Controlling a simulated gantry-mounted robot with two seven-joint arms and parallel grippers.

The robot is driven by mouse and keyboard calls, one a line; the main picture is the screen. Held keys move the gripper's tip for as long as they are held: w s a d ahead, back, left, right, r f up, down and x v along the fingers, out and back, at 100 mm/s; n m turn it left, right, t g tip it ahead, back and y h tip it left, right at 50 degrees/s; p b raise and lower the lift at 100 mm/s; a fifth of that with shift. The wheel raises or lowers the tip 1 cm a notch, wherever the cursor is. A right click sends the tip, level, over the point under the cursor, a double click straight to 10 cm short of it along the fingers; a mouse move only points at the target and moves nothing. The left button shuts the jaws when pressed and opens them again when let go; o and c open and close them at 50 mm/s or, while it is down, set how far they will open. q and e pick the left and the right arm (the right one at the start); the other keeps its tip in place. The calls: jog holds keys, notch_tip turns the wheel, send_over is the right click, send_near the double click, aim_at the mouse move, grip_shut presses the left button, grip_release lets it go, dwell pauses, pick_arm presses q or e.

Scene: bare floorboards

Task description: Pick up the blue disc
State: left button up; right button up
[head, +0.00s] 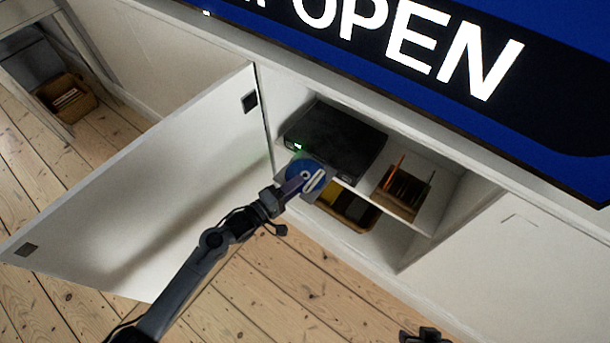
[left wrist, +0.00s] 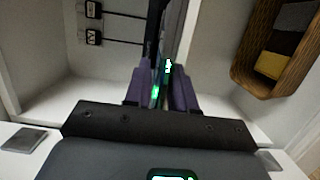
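The blue disc (head: 294,171), with a white label band, is in front of the black player in the open cabinet in the head view. My left gripper (head: 302,184) is at the disc, its purple fingers overlapping its lower part. Part of the disc is hidden by the fingers. What looks like my right gripper (head: 427,334) shows dark at the bottom edge of the head view; its fingers cannot be made out.
The black player (head: 345,135) with a green light stands on the shelf, beside a wooden holder (head: 402,190). A basket (head: 352,210) with yellow contents sits below; it also shows in the left wrist view (left wrist: 248,72). The open white door (head: 150,190) stands left. A large screen (head: 450,50) hangs above.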

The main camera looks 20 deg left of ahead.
pick_arm(q)
jog(key=shift+w, duration=0.1)
grip_shut()
jog(key=shift+r, duration=0.1)
